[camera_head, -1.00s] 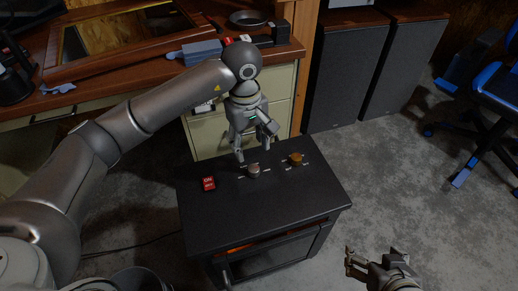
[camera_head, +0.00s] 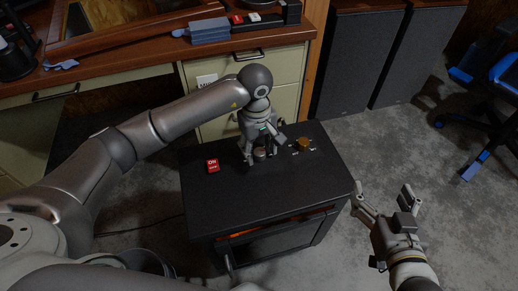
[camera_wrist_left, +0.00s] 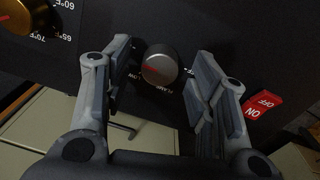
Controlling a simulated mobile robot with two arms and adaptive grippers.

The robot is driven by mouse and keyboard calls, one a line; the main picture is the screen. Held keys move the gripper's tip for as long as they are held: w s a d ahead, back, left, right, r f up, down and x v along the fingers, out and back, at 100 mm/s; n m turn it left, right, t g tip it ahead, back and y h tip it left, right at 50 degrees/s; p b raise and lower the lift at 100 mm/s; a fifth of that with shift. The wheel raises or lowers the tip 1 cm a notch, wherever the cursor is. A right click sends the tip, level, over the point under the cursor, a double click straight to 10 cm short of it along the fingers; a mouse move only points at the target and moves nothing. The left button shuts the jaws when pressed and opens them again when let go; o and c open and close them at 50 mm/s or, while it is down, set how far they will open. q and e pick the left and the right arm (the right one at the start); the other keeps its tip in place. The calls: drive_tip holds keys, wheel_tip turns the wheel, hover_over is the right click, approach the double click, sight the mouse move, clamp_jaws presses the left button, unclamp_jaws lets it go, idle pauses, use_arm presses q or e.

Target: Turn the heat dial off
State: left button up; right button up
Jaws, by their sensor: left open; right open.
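A silver dial (camera_wrist_left: 159,65) with a red mark sits on the top of the black heater (camera_head: 230,206). In the left wrist view it stands between the open fingers of my left gripper (camera_wrist_left: 160,85), with a gap on each side. In the head view the left gripper (camera_head: 262,158) points down over this dial (camera_head: 261,153) and partly hides it. A brass dial (camera_head: 304,144) is to the right of it; it also shows in the left wrist view (camera_wrist_left: 30,14), beside temperature markings. I cannot tell which dial is for heat. My right gripper (camera_head: 390,196) is open and empty, right of the heater.
A red ON/OFF switch (camera_head: 212,165) is on the heater top, left of the silver dial. A cream drawer cabinet (camera_head: 215,120) under a wooden desk stands behind the heater. Dark speakers (camera_head: 358,62) and a blue chair (camera_head: 490,100) are beyond; the floor at right is clear.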

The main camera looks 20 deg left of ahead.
use_arm(q)
drive_tip(key=shift+f, duration=0.15)
drive_tip(key=c, duration=1)
